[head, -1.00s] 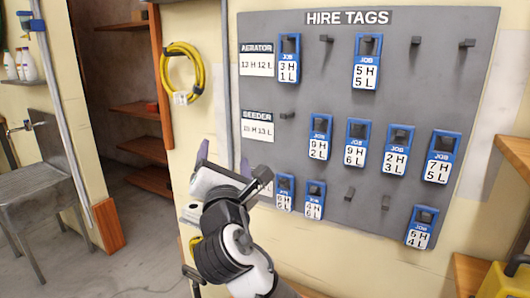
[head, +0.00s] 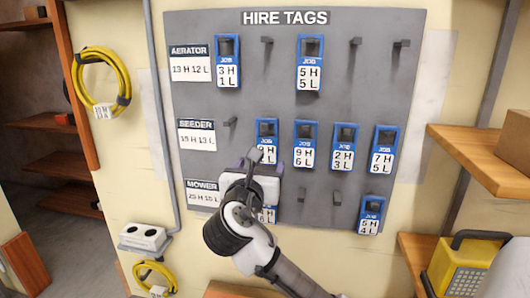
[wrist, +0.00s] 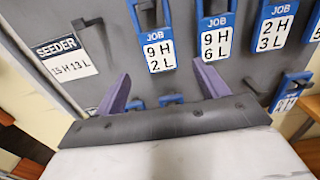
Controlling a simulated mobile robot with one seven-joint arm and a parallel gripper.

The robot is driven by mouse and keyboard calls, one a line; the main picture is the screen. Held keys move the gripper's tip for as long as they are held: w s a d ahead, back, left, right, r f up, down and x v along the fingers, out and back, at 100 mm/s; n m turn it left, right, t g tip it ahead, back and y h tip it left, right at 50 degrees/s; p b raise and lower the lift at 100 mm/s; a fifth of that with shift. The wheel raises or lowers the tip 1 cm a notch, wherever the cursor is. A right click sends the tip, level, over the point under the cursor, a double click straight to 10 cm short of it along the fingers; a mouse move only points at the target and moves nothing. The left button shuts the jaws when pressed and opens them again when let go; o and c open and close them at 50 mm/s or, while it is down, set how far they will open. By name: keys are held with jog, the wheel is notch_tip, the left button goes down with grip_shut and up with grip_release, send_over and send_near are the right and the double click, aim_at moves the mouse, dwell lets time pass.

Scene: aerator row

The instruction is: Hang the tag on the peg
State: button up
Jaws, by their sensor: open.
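My gripper (wrist: 165,88) is open and empty, its two purple fingers spread toward the grey board (head: 360,95). In the head view it is in front of the lower left of the board, covering part of the mower row. Blue and white tags hang on pegs: 3H 1L (head: 228,62), 5H 5L (head: 310,62), 9H 2L (wrist: 157,40), 9H 6L (head: 304,145), 2H 3L (head: 345,147), 7H 5L (head: 383,150). Another tag (head: 370,215) hangs at the lower right. A bottom-row tag (head: 267,214) is mostly hidden behind my gripper. Which tag is meant cannot be told.
Bare pegs show in the top row (head: 355,44), beside the seeder label (head: 230,121) and in the bottom row (head: 337,197). Shelves with a box (head: 515,132) and a yellow case (head: 465,265) stand at the right. A yellow hose (head: 100,82) hangs left.

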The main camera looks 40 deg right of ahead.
aim_at(266, 146)
jog(key=x, duration=0.8)
jog(key=shift+w+d+p, duration=0.2)
jog(key=shift+w+p, duration=0.1)
jog(key=shift+w, duration=0.05)
jog(key=c, duration=0.9)
jog(key=shift+r, duration=0.2)
jog(key=shift+r+p, duration=0.55)
jog(key=shift+r, duration=0.1)
jog(key=shift+s+a, duration=0.1)
jog(key=b+v, duration=0.1)
jog(key=v, duration=0.7)
jog(key=shift+s, duration=0.15)
dwell(0.7)
jog(key=shift+a, duration=0.1)
